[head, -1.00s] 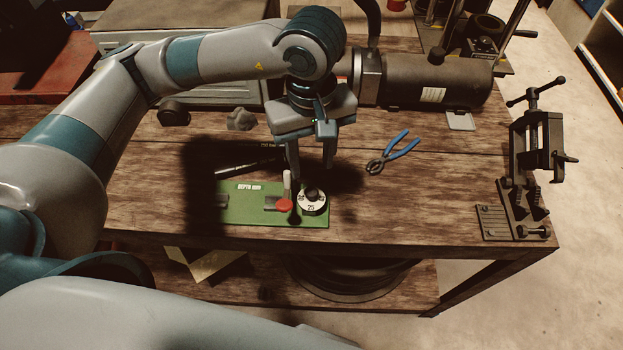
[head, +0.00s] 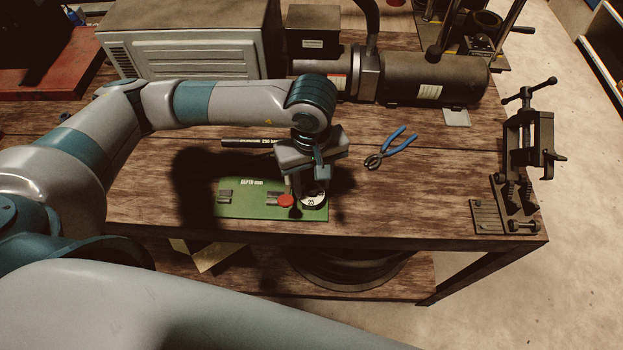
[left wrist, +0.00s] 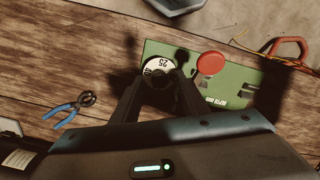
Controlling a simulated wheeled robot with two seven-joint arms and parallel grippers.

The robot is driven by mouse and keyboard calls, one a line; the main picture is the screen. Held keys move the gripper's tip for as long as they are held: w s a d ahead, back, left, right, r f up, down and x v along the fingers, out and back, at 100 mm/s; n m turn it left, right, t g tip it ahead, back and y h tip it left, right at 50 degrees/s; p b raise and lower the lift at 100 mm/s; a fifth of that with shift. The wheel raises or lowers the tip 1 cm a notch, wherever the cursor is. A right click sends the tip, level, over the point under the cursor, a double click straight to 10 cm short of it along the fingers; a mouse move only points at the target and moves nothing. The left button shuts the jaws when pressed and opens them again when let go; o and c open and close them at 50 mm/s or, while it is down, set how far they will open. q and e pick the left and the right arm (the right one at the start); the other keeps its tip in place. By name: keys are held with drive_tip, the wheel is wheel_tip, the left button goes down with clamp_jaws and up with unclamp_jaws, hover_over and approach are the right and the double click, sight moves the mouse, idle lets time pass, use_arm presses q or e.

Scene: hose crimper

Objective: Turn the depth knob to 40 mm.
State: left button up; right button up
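The depth knob (head: 314,203) is a white numbered dial with a black hub on the right end of the green panel (head: 240,210). The number 25 faces the front edge; it also shows on the dial in the left wrist view (left wrist: 158,65). My left gripper (head: 308,190) is directly over the knob, pointing down. In the left wrist view its fingers (left wrist: 156,75) stand apart on either side of the hub, with a gap visible. The fingers hide part of the dial, and contact cannot be told. My right gripper is not in view.
A red button (head: 286,201) sits just left of the knob. A black marker-like rod (head: 245,142) lies behind the panel. Blue-handled pliers (head: 390,148) lie to the right, and a black vise (head: 528,150) stands at the far right. Bare wood lies between knob and vise.

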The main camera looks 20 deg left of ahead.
use_arm(q)
clamp_jaws()
